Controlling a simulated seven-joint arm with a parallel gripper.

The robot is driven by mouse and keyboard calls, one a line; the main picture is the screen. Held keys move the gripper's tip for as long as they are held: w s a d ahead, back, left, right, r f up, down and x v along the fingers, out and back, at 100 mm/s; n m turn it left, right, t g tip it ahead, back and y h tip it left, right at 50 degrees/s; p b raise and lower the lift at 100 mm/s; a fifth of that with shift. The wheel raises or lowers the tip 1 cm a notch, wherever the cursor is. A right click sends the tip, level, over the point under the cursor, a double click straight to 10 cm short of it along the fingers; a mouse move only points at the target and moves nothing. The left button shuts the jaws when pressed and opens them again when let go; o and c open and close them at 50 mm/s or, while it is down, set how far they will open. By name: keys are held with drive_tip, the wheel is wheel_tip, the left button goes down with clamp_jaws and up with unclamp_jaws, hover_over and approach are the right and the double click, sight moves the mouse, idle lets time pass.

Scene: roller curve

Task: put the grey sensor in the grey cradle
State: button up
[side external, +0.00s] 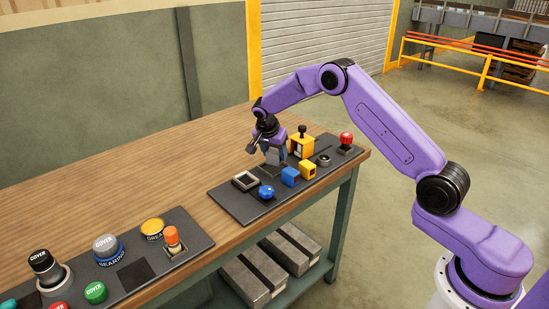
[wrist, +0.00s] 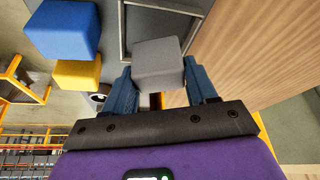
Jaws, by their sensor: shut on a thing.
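The grey sensor (wrist: 158,60) is a grey block with rounded edges. It is held between the two blue fingers of my gripper (wrist: 159,72), which is shut on it. In the side view my gripper (side external: 274,153) points down with the sensor (side external: 272,158) above the dark board. A square frame with a light grey rim (side external: 236,183), which looks like the grey cradle, lies on the board to the left of the sensor. Its rim (wrist: 122,30) shows beyond the sensor in the wrist view, partly hidden by it. A darker square shape (side external: 266,174) lies below the sensor, partly hidden.
A blue block (side external: 290,176), a yellow block (side external: 308,170) and a blue knob (side external: 266,192) stand close by. A taller yellow block with a black knob (side external: 302,145) is behind the gripper. A red knob (side external: 346,139) is farther right. The wooden table (side external: 130,170) is clear behind.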

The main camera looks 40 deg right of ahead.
drive_tip(key=shift+f, duration=1.1)
drive_tip(key=shift+f, duration=0.15)
drive_tip(key=o, duration=1.1)
drive_tip(key=shift+o, duration=0.2)
drive_tip(key=v, duration=1.2)
drive_tip(key=s+a+r+n+y, duration=0.1)
drive_tip(key=s+a+r+n, duration=0.3)
drive_tip(key=s+a+n, duration=0.3)
drive_tip(key=s+a+r+n+y, duration=0.1)
drive_tip(key=s+a+n, duration=0.2)
drive_tip(key=s, duration=0.4)
drive_tip(key=s+a+r+n+y, duration=0.1)
drive_tip(key=s+a+n, duration=0.2)
drive_tip(key=s, duration=0.3)
drive_tip(key=s+d+n, duration=0.2)
drive_tip(key=s+n, duration=0.4)
drive_tip(key=s, duration=0.7)
drive_tip(key=s+d+f+n+g+y, duration=0.1)
drive_tip(key=s+d+n, duration=0.2)
drive_tip(key=s+n, duration=0.4)
drive_tip(key=s, duration=0.6)
drive_tip(key=shift+s+d+f+g+y, duration=0.2)
drive_tip(key=shift+s+f+g+y, duration=0.05)
drive_tip(key=shift+f+g+y, duration=0.1)
